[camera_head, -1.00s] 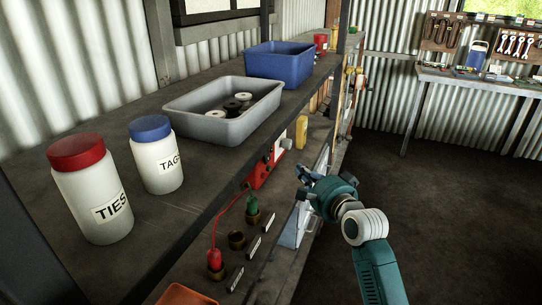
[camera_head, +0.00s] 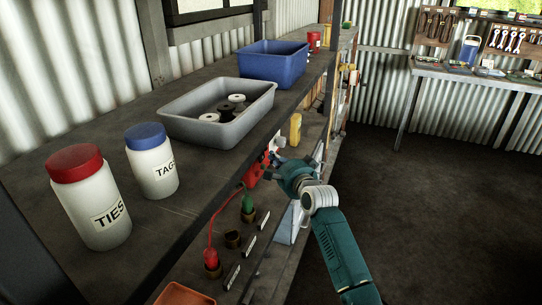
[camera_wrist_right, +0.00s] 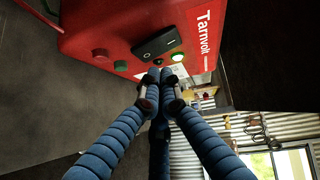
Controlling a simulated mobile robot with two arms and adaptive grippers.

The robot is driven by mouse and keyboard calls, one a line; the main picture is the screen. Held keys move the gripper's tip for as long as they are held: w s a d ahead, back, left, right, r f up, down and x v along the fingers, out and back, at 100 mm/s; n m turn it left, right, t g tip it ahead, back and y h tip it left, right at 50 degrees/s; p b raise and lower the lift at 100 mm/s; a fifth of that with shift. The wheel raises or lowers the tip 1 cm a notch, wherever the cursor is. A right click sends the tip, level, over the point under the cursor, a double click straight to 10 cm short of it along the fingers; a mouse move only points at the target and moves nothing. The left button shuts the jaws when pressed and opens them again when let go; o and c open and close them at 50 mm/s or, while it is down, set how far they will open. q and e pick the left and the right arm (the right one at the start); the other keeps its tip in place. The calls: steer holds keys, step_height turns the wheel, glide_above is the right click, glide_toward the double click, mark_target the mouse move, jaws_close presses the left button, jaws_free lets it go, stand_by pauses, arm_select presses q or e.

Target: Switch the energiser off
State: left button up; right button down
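The energiser is a red box marked Tarnvolt (camera_wrist_right: 120,22), large in the right wrist view. In the head view the red energiser (camera_head: 254,176) sits on the lower shelf, partly hidden by my gripper and the upper shelf. Its black rocker switch (camera_wrist_right: 157,42) has pale marks on its face, and a green lamp (camera_wrist_right: 177,57) beside it looks lit. My right gripper (camera_wrist_right: 160,77) has its fingertips drawn together just below the switch, close to the panel; I cannot tell whether they touch. It also shows in the head view (camera_head: 276,163). My left gripper is out of view.
Red (camera_wrist_right: 100,55) and green (camera_wrist_right: 121,66) round fittings sit left of the switch. A red lead (camera_head: 211,228) runs to a red plug (camera_head: 211,257). The upper shelf (camera_head: 185,212) overhangs, carrying jars and trays. The floor to the right is clear.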

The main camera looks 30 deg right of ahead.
mark_target(264, 157)
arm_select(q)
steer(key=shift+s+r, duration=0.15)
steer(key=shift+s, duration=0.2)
arm_select(e)
steer(key=shift+w+a+f, duration=0.1)
steer(key=shift+w+a, duration=0.35)
steer(key=shift+a, duration=0.05)
steer(key=b, duration=0.1)
steer(key=f+t+b, duration=0.1)
steer(key=b, duration=0.1)
steer(key=m+b, duration=0.1)
steer(key=shift+w+a+f+b, duration=0.3)
steer(key=shift+a+f+b, duration=0.05)
steer(key=shift+f, duration=0.05)
arm_select(q)
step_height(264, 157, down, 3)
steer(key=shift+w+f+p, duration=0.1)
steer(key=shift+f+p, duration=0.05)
steer(key=shift+p, duration=0.55)
arm_select(e)
steer(key=shift+r, duration=0.55)
steer(key=shift+d, duration=0.1)
